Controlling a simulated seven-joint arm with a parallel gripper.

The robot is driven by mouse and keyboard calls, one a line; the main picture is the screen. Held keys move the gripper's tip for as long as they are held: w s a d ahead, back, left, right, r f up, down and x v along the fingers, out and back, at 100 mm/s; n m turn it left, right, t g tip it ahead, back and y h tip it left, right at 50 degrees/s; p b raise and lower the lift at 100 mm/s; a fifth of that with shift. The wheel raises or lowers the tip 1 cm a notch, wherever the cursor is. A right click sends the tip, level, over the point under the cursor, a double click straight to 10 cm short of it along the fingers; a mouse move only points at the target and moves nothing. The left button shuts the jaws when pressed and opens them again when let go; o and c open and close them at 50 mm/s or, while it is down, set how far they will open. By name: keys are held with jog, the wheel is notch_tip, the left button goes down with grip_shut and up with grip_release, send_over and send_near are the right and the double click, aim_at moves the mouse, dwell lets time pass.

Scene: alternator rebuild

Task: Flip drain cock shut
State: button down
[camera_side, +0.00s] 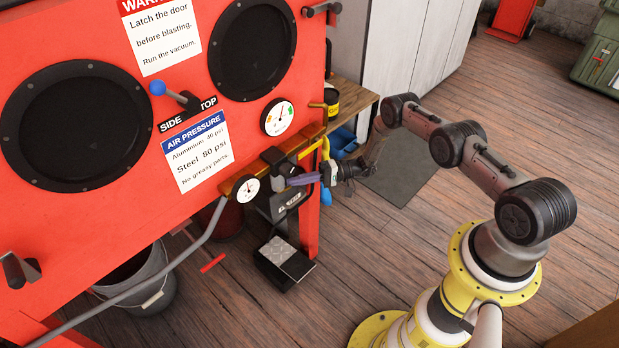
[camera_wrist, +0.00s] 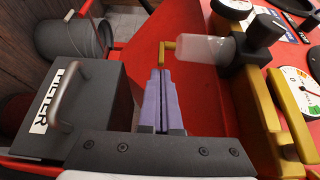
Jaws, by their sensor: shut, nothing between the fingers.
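The drain cock (camera_wrist: 171,47) is a small brass-yellow lever at the end of a translucent filter bowl (camera_wrist: 203,50) in the wrist view. It bends at a right angle, its free end pointing down the picture. My gripper (camera_wrist: 159,73) is shut, its two purple fingers side by side with nothing between them. The fingertips lie just below the lever's free end in the picture; I cannot tell whether they touch. In the side view my gripper (camera_side: 287,182) reaches in under the red cabinet's yellow rail, and the drain cock cannot be made out.
A dark box (camera_wrist: 85,115) with a handle and a "FILTER" label stands left of my fingers. A yellow rail (camera_wrist: 288,112) and a gauge (camera_wrist: 298,92) are to the right. A grey bucket (camera_wrist: 75,45) stands behind. The red cabinet (camera_side: 70,220) fills the side view's left.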

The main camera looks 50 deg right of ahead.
aim_at(288, 189)
jog(key=shift+w+a, duration=0.25)
jog(key=shift+a, duration=0.2)
jog(key=shift+s+m+t+h, duration=0.25)
jog(key=shift+m+t+h, duration=0.25)
jog(key=shift+t, duration=0.15)
jog(key=shift+s+m+t+h, duration=0.25)
jog(key=shift+m+t+h, duration=0.2)
jog(key=shift+t, duration=0.2)
jog(key=shift+s+a+m+t+h, duration=0.2)
jog(key=shift+s+m+t+h, duration=0.1)
jog(key=shift+s, duration=0.25)
jog(key=shift+s+a+m+t+h, duration=0.2)
jog(key=shift+s+m+t, duration=0.1)
jog(key=shift+s, duration=0.2)
jog(key=shift+s+a, duration=0.6)
jog(key=shift+s, duration=0.1)
jog(key=s+a, duration=0.1)
jog(key=s, duration=0.9)
